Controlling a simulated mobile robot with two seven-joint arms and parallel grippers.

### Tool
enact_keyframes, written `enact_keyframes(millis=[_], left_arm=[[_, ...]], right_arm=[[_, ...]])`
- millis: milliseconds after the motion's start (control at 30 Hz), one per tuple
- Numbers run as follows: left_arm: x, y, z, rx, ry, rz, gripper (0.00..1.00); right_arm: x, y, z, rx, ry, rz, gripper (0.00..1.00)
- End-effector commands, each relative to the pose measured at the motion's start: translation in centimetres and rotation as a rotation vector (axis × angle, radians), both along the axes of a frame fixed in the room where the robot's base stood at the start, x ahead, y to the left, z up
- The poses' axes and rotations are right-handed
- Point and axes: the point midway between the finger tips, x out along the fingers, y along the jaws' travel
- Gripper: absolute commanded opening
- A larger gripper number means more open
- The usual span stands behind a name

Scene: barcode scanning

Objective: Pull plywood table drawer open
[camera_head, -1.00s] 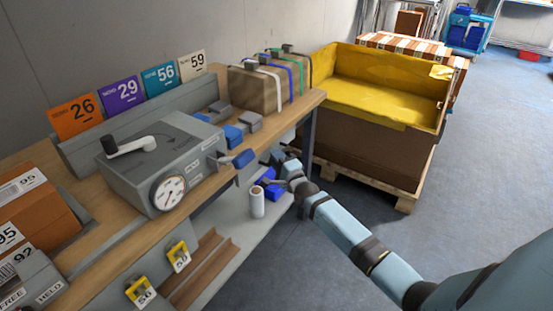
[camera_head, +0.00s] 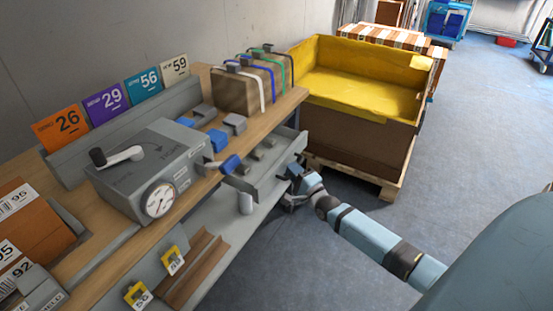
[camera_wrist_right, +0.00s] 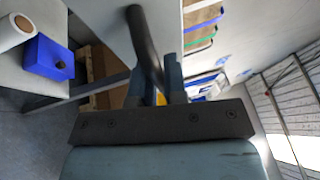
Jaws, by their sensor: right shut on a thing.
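The plywood table (camera_head: 118,240) runs along the wall in the head view. Its grey drawer (camera_head: 268,187) is out from under the far right end of the tabletop, and several grey items inside show. My right gripper (camera_head: 292,184) is at the drawer's front. In the right wrist view, a dark bar handle (camera_wrist_right: 144,42) runs between the fingers of my right gripper (camera_wrist_right: 156,78), which is shut on it. The fingertips are partly hidden behind the handle. My left gripper is not in view.
A cardboard bin with a yellow liner (camera_head: 345,90) stands on a pallet beyond the drawer. A grey device with a dial (camera_head: 150,170) sits on the tabletop. The floor (camera_head: 330,270) in front is clear.

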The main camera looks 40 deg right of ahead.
Motion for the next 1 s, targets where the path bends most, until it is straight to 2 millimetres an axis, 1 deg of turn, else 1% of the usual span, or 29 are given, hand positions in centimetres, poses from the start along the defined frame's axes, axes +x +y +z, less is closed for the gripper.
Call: enact_keyframes(millis=[33,100,300,500,833,867,900,1000], left_arm=[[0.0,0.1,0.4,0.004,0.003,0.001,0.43],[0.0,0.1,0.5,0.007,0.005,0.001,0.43],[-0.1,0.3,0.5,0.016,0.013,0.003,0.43],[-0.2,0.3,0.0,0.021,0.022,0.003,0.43],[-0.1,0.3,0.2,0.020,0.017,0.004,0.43],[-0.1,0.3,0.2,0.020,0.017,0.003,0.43],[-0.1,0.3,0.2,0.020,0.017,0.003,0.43],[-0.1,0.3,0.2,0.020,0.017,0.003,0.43]], right_arm=[[-1.0,-0.4,0.2,-0.002,0.003,0.001,0.00],[-2.2,-0.9,0.2,-0.001,0.003,0.001,0.00],[-4.4,-1.8,0.1,-0.001,0.001,0.001,0.00],[-5.3,-2.1,0.0,0.001,0.000,0.000,0.00],[-5.4,-2.2,0.0,0.001,-0.001,0.000,0.00],[-5.4,-2.2,0.0,0.001,-0.001,0.000,0.15],[-5.4,-2.2,0.0,0.001,-0.001,0.000,0.22],[-5.4,-2.2,0.0,0.001,-0.001,0.000,0.22]])
